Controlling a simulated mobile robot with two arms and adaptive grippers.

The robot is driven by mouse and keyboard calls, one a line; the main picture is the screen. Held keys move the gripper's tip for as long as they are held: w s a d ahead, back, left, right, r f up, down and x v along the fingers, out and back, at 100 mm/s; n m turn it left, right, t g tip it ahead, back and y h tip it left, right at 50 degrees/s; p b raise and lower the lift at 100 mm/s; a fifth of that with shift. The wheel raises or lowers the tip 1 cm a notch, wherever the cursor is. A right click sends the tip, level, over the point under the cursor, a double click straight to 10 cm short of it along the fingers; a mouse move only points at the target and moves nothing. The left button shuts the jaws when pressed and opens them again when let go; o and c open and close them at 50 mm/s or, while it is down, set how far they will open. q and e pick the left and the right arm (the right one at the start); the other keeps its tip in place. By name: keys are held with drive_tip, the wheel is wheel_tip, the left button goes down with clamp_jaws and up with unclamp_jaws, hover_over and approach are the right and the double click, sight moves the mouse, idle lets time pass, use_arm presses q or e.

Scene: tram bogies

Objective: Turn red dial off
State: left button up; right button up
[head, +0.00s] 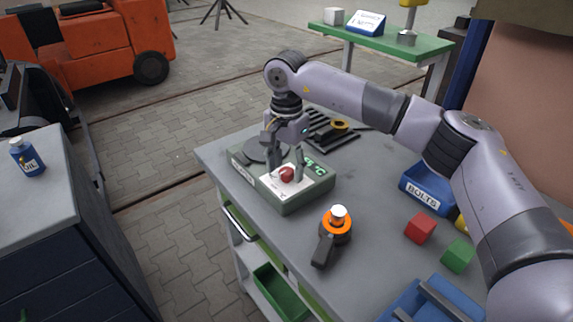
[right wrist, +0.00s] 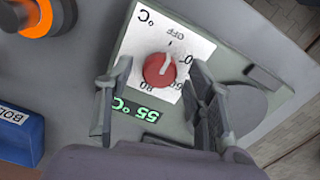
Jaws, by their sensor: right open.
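The red dial (head: 287,174) sits on the white face of a grey-green heater box (head: 300,199) on the table. In the right wrist view the red dial (right wrist: 159,70) has a pale pointer mark, and the scale around it shows OFF, 60 and 80. The pointer lies close to the OFF side. A green display (right wrist: 128,108) reads 55 °C. My right gripper (head: 285,166) is above the dial, pointing down. In the right wrist view its open fingers (right wrist: 158,98) stand on either side of the dial, apart from it. My left gripper is not in view.
An orange and black tool (head: 331,233) lies in front of the box. A blue bolts bin (head: 426,190), a red cube (head: 420,228) and a green cube (head: 458,255) are to the right. A dark rack (head: 333,128) lies behind. The table between the box and cubes is mostly clear.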

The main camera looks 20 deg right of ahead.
sight(286, 170)
wheel_tip(286, 170, up, 12)
idle(0.6)
